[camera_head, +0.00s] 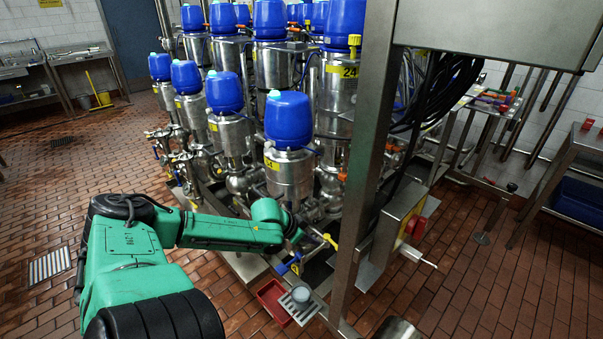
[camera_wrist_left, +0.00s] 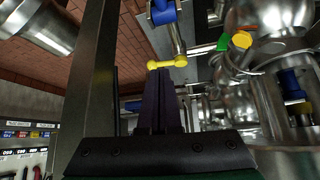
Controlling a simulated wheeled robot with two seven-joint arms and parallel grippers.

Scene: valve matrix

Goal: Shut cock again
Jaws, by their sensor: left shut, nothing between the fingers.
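A small cock with a yellow handle (camera_head: 330,241) shows at the front of the valve rig in the head view. In the left wrist view the yellow handle (camera_wrist_left: 167,62) lies crosswise just beyond my fingertips, below a blue-ended metal pipe (camera_wrist_left: 163,13). My left gripper (camera_wrist_left: 163,78) is shut and empty, its dark fingers together and pointing at the handle. I cannot tell whether they touch it. In the head view my left arm reaches in from the left and its hand is mostly hidden beside the rig. My right gripper is not in view.
Blue-topped valves (camera_head: 289,120) stand in rows on the rig. A steel post (camera_head: 362,160) rises right of the cock. A grey cup (camera_head: 301,294) and a red tray (camera_head: 272,300) are below. A green and yellow part (camera_wrist_left: 241,40) is at right in the wrist view.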

